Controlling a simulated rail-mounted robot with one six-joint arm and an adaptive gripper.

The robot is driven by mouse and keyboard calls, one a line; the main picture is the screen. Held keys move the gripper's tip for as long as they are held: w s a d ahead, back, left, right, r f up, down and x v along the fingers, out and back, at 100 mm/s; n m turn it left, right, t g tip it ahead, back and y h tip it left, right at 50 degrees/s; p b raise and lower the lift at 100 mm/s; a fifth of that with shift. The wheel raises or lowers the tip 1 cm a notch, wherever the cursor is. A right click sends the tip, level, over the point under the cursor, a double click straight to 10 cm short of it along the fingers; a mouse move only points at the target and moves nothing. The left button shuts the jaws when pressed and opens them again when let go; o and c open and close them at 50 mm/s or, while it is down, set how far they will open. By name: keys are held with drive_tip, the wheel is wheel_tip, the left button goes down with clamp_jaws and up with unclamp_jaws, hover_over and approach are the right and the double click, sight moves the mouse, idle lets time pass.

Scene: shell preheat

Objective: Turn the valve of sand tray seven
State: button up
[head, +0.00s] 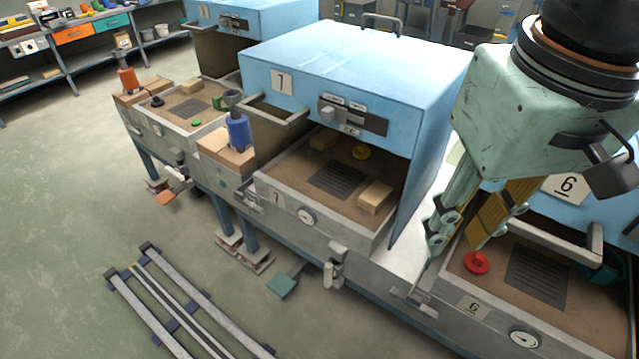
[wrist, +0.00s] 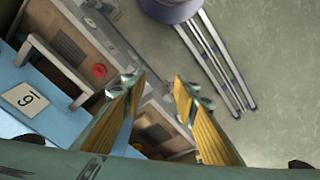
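Sand tray seven (head: 262,183), labelled 7, stands mid-picture in the head view under a blue hood (head: 400,75). I cannot tell which fitting is the valve. My gripper (head: 458,238) is open and empty, right of tray seven and over the left part of tray six. In the wrist view its fingers (wrist: 158,88) are apart with nothing between them.
Tray six (head: 440,285) has a red knob (head: 476,262), also in the wrist view (wrist: 98,70). Another tray (head: 150,115) stands left. A blue bottle (head: 238,132) sits beside tray seven. Floor rails (head: 185,310) lie in front; open floor is at left.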

drive_tip(key=w+a+f+n+g+h+p, duration=0.1)
drive_tip(key=w+a+f+n+g+h, duration=0.15)
drive_tip(key=w+f+n+h, duration=0.6)
drive_tip(key=w+a+f+n+g+h+p, duration=0.1)
drive_tip(key=w+a+f+n+h+p, duration=0.2)
drive_tip(key=w+f, duration=0.9)
drive_tip(key=w+a+f+n+t+h, duration=0.2)
drive_tip(key=a+f+n+t, duration=0.4)
drive_tip(key=f, duration=0.7)
drive_tip(key=w+a+f+n+t+h, duration=0.1)
drive_tip(key=a+f+n+t, duration=0.5)
drive_tip(key=f, duration=0.7)
drive_tip(key=n+t+y+p, duration=0.1)
drive_tip(key=n+t+y, duration=0.2)
drive_tip(key=n+t, duration=0.1)
approach(326, 273)
drive_tip(key=v, duration=0.3)
drive_tip(key=shift+w+d+r, duration=0.1)
drive_tip(key=shift+w+d, duration=0.05)
drive_tip(key=shift+d, duration=0.05)
idle(0.3)
drive_tip(key=shift+w+d, duration=0.1)
idle(0.3)
drive_tip(key=shift+b+x, duration=0.75)
drive_tip(key=shift+x, duration=5.95)
